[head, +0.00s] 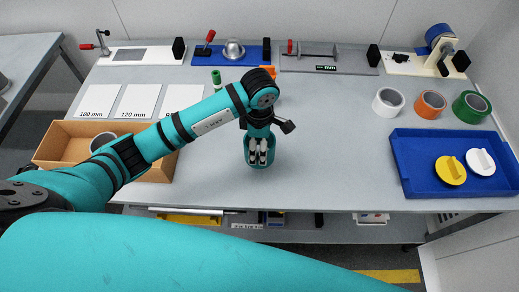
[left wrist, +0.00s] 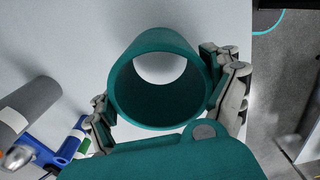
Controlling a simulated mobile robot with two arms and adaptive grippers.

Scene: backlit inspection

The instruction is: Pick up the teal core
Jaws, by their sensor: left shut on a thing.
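The teal core (head: 259,166), a short open tube, is over the front middle of the grey table. In the left wrist view I look into its round opening and see its dark inner wall (left wrist: 155,108). My left gripper (head: 259,150) comes down on the core from above, shut on it. In the left wrist view its grey fingers (left wrist: 170,100) press on opposite sides of the core. I cannot tell whether the core touches the table. My right gripper is not in view.
White (head: 378,107), orange (head: 422,112) and green (head: 460,110) cores stand at the right. A blue tray (head: 420,150) holds yellow and white lids. A cardboard box (head: 52,150) with grey cores is at the left. Tools and fixtures line the back. The table right of the gripper is clear.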

